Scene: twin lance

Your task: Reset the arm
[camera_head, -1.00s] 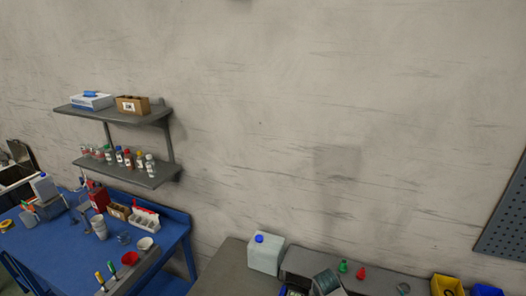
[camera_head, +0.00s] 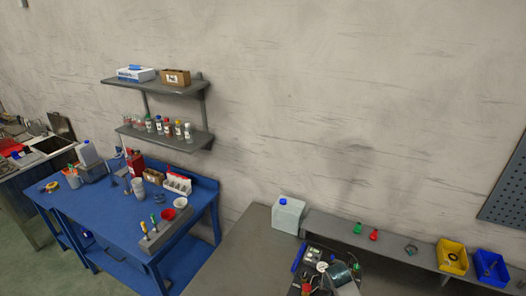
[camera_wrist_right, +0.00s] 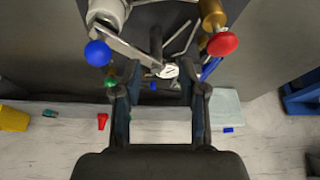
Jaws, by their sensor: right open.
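My right gripper (camera_wrist_right: 159,78) shows in the right wrist view, its two dark fingers apart with no object clearly held between them. Beyond its fingertips is equipment with a blue round knob (camera_wrist_right: 97,53), a red knob (camera_wrist_right: 222,43) on a brass fitting and a metal lever. Whether the fingers touch any of it I cannot tell. Neither gripper can be made out in the head view. My left gripper is in no view.
A grey bench (camera_head: 236,262) holds a white jug (camera_head: 288,214) and cluttered equipment (camera_head: 318,264). A raised ledge carries green and red pieces, a yellow bin (camera_head: 452,256) and a blue bin (camera_head: 490,268). A blue table (camera_head: 110,212) stands left, below wall shelves (camera_head: 160,88).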

